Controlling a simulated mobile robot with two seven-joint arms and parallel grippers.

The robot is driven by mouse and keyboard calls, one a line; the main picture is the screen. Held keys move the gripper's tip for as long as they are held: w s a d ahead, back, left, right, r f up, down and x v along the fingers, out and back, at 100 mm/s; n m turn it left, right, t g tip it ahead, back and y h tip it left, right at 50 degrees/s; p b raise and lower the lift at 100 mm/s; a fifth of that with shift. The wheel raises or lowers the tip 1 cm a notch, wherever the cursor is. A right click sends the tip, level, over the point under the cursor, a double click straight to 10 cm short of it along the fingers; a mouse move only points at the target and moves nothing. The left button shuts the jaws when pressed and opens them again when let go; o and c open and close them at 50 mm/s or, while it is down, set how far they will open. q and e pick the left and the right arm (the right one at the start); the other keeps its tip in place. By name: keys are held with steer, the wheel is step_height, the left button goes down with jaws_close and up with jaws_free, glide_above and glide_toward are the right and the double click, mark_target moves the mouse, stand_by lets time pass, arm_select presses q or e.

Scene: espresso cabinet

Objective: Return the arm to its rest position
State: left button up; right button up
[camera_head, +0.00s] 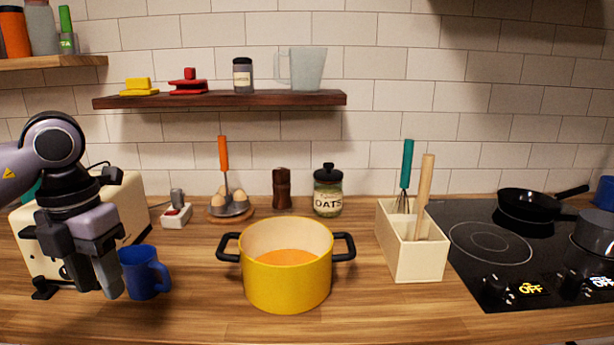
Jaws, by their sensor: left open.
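My left gripper (95,275) hangs at the left of the head view with its fingers pointing down. It is open, and I see nothing between its fingers. It is in front of the cream toaster-like appliance (130,205) and hides part of it. A blue mug (145,272) stands on the counter just right of the fingers in the picture; whether they touch it I cannot tell. My left arm comes in from the left edge. My right gripper is not in the view.
A yellow pot (287,285) with orange contents stands mid-counter (390,318). Right of it are a cream utensil box (418,262) and a black cooktop (470,270) with a black pan (528,205). A dark shelf (220,100) hangs above. The front counter is clear.

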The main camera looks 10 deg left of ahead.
arm_select(q)
steer(key=s+d+f+m+g+h, duration=0.15)
steer(key=d+f+h, duration=0.25)
steer(key=d, duration=0.5)
steer(key=s+d+f+m+g+h, duration=0.1)
steer(key=d+f+m+h, duration=0.15)
steer(key=d+h, duration=0.45)
steer(key=d+r+n+t+h, duration=0.2)
steer(key=d+n+t+h, duration=0.3)
steer(key=d+n+h, duration=0.5)
steer(key=w+a+f+n+t+y, duration=0.1)
steer(key=a+f+n+t+y, duration=0.3)
steer(key=f+n+t+y, duration=0.45)
steer(key=w+a+f+n+t+y, duration=0.2)
steer(key=a+f+n+t+y, duration=0.3)
steer(key=f+n, duration=0.65)
steer(key=s+a+f+n+g+y, duration=0.2)
steer(key=s+f+n, duration=0.2)
steer(key=s+f, duration=0.2)
steer(key=s+a+f+n+g+y, duration=0.2)
steer(key=s+f+n+g+y, duration=0.1)
steer(key=s+f, duration=0.4)
steer(key=shift+a+f+n+g, duration=0.3)
steer(key=shift+a+n, duration=0.1)
steer(key=shift+n, duration=0.4)
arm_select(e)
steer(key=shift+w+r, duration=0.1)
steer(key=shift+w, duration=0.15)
